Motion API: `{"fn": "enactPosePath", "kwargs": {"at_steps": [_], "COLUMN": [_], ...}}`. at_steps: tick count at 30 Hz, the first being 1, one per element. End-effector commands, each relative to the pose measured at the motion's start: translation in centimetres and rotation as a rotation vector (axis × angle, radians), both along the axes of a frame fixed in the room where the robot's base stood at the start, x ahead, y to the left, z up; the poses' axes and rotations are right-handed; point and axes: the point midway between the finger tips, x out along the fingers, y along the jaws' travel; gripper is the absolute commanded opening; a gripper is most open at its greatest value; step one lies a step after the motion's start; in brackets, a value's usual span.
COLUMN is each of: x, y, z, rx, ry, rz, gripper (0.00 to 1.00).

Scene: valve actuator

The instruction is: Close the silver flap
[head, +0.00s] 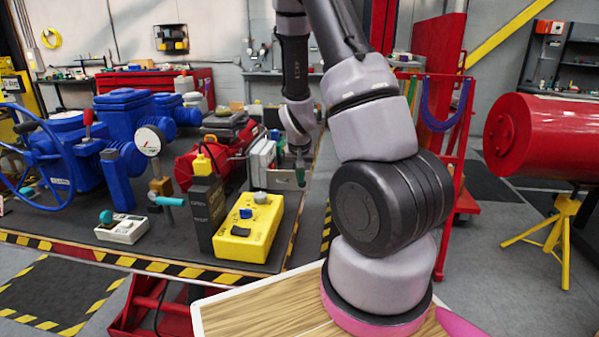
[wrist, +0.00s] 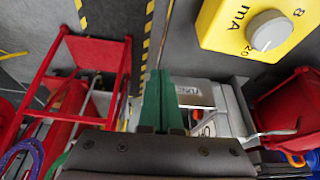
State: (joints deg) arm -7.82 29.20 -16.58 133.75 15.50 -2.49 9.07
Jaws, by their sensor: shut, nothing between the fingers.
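A silver flap (head: 283,179) shows in the head view at the right edge of the mat-covered table, low beside a white-grey box (head: 262,158). In the wrist view the flap (wrist: 198,94) is a small shiny plate with dark lettering, just right of my fingers. How far open it stands I cannot tell. My gripper (head: 300,180) points down beside the flap; its green fingers also show in the wrist view (wrist: 160,78). They are closed together with nothing between them. Whether they touch the flap is unclear.
A yellow control box (head: 250,228) with knobs stands nearer on the table. A red motor (head: 200,165) and blue valve actuators (head: 125,105) are to the left. A red frame stand (wrist: 75,85) is left of my fingers in the wrist view, with open floor between.

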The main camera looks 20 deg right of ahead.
Motion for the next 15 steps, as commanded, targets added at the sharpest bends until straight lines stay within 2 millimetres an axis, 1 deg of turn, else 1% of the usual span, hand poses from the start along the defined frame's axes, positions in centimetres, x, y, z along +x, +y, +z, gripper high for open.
{"fn": "enactPosePath", "kwargs": {"at_steps": [1, 8, 9, 11, 15], "x": [0.2, 1.8, 2.6, 3.5, 4.7], "y": [-0.4, -1.1, -1.5, -1.9, -2.6], "z": [-1.3, -5.6, -5.4, -5.3, -5.3], "rx": [0.001, 0.002, 0.001, 0.001, 0.001], "ry": [0.005, 0.004, -0.002, -0.003, -0.001], "rz": [-0.005, -0.002, -0.002, -0.001, -0.001], "gripper": [0.0, 0.0, 0.0, 0.0, 0.0]}}
